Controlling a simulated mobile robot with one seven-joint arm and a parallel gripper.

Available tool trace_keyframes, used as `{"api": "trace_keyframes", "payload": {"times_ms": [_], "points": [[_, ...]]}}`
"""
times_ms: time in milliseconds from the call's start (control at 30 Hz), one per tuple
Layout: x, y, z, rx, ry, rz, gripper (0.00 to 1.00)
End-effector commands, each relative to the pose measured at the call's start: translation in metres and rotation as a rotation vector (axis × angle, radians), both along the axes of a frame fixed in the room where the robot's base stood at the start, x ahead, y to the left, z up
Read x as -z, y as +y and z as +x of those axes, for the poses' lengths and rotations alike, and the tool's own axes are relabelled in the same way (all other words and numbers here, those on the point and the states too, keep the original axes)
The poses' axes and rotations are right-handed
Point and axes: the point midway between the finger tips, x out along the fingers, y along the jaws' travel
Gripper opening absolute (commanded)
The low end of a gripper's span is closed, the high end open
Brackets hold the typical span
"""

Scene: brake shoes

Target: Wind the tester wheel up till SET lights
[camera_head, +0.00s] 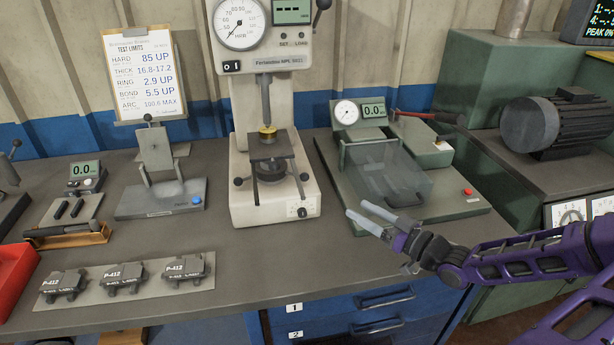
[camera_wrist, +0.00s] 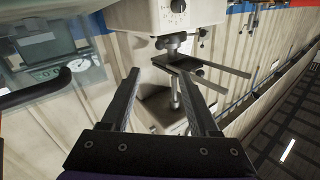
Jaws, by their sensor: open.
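The hardness tester (camera_head: 303,100) is a tall cream machine with a round dial and a small display showing dashes. SET and LOAD marks (camera_head: 292,36) sit under the display; no lit lamp is distinguishable there. The dark wheel (camera_head: 273,187) is low on the tester, around the screw beneath the work table (camera_head: 277,148), partly hidden by bars hanging from the table. A brass-coloured piece is under the spindle. My gripper (camera_head: 367,221) is open and empty, right of the tester and apart from it. In the wrist view my two fingers (camera_wrist: 163,75) point toward the tester's table and screw.
A test rig with a clear guard (camera_head: 385,170) and red button stands right of the tester, close behind my gripper. A metal stand (camera_head: 160,195) is at the left. Several P-412 parts lie on a front plate (camera_head: 90,293). Bench before the tester is clear.

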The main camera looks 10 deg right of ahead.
Motion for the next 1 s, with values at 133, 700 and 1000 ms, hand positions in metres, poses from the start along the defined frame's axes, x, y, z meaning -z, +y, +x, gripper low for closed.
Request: {"api": "trace_keyframes", "payload": {"times_ms": [133, 700, 1000], "points": [[-0.001, 0.007, 0.008, -0.001, -0.006, 0.011, 0.61], [0.000, 0.073, 0.106, -0.002, -0.003, 0.007, 0.61], [-0.001, 0.094, 0.139, 0.001, -0.001, 0.007, 0.61]]}}
